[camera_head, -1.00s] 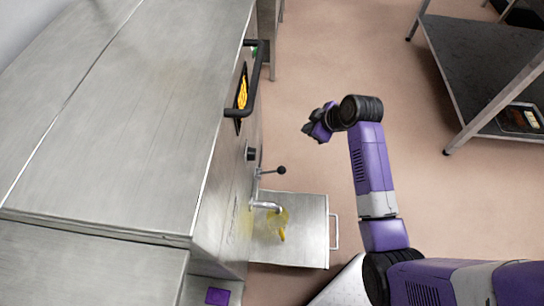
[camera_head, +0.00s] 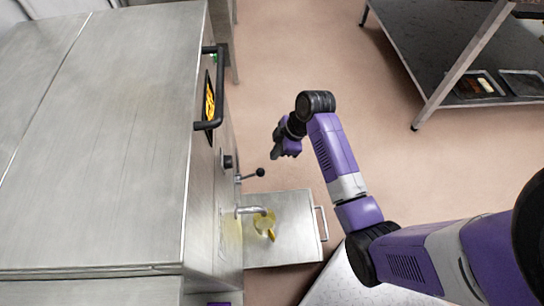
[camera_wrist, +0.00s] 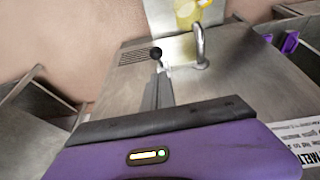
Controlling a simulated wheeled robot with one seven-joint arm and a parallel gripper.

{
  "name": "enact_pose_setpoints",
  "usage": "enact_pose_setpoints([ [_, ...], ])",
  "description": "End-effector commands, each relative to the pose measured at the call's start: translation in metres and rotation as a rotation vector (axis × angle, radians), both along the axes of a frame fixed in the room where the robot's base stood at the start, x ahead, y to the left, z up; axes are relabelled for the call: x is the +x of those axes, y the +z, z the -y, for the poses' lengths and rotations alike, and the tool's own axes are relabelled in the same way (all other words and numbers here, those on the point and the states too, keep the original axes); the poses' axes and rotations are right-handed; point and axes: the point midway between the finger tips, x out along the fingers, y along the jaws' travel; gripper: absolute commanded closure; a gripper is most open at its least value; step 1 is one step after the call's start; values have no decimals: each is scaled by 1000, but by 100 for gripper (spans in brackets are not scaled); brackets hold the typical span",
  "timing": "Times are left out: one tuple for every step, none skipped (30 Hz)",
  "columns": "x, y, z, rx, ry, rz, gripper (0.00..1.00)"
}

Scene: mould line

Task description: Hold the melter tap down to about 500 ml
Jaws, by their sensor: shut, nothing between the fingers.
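The melter tap has a thin lever with a black ball knob (camera_head: 260,172), on the front of the steel melter (camera_head: 110,150). Its metal spout (camera_head: 250,210) hangs over a yellowish see-through jug (camera_head: 264,222). The level in the jug cannot be read. My gripper (camera_head: 281,150) is above and to the right of the knob, apart from it in the head view. In the wrist view my shut, empty fingers (camera_wrist: 163,82) point towards the knob (camera_wrist: 155,53). The spout (camera_wrist: 200,45) and jug (camera_wrist: 187,12) show beyond; whether the fingers touch the lever is unclear there.
The jug stands on a steel shelf (camera_head: 297,250) with a handle on its right. A black handle bar (camera_head: 216,100) juts from the melter front. A dark-topped table (camera_head: 420,50) with trays stands at the upper right. Floor between is free.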

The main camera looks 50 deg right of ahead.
Motion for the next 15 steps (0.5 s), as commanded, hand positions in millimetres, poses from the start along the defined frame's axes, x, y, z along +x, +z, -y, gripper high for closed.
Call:
enact_pose_setpoints([
  [2,-11,-2,1,1,-3,100],
  [4,-16,-3,1,1,-3,100],
  [6,-23,-5,2,0,-3,100],
  [8,-29,-6,2,0,-3,100],
  [10,-35,-7,1,0,-2,100],
  [12,-42,-9,1,1,-3,100],
  [14,-48,-10,1,0,-2,100],
  [16,-53,-11,2,0,-3,100],
  [18,-61,-13,1,0,-2,100],
  [20,-66,-14,1,0,-2,100],
  [22,-71,-15,1,1,-2,100],
  [25,-78,-16,1,1,-2,100],
  [26,-83,-17,0,-1,-2,100],
  [27,-88,-17,1,-2,-2,100],
  [29,-94,-17,1,-2,-2,100],
])
